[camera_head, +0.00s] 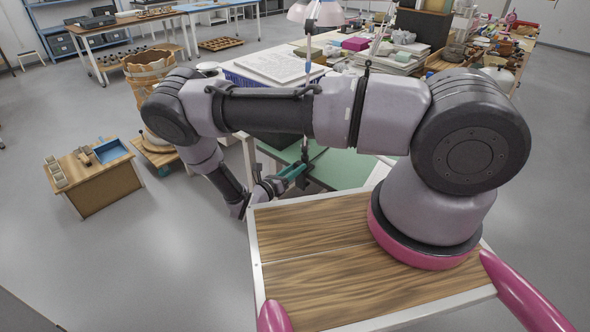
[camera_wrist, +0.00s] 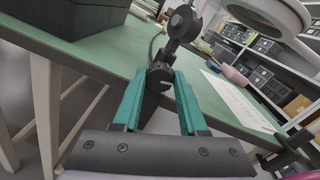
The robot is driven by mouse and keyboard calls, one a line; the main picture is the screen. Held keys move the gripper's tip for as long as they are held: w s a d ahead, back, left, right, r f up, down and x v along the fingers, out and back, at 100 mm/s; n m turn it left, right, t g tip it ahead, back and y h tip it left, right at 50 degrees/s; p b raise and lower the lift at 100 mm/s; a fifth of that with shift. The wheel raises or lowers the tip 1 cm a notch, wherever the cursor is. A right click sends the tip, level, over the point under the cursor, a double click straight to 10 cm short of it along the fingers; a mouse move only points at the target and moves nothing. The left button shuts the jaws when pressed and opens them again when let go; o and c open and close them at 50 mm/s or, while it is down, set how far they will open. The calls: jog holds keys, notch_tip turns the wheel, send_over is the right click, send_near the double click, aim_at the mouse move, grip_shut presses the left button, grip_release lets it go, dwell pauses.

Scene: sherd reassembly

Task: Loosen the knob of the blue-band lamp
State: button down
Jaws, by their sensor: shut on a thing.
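The lamp stands at the edge of the green-topped table, with a pale shade (camera_head: 315,12) and a thin pole with a bluish stretch (camera_head: 308,52) in the head view. In the wrist view its black clamp and joint (camera_wrist: 183,22) rise from the table edge, and a round pale lamp head (camera_wrist: 272,14) shows at upper right. My gripper (camera_head: 296,170) is at the table's near edge, below the pole. Its teal fingers (camera_wrist: 160,78) sit on both sides of the black knob (camera_wrist: 158,88) and are shut on it. The contact faces are hidden.
The green tabletop (camera_wrist: 105,52) lies just beyond my fingers, with a dark box (camera_wrist: 62,14) at left and a white sheet (camera_wrist: 238,98) at right. In the head view, a small wooden cabinet (camera_head: 108,190) stands on the floor at left.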

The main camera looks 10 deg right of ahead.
jog(key=shift+n, duration=0.7)
jog(key=shift+c, duration=2.2)
grip_release()
jog(key=shift+s+a, duration=0.1)
jog(key=shift+a, duration=0.05)
jog(key=v, duration=1)
jog(key=shift+a, duration=0.25)
jog(key=shift+s, duration=0.15)
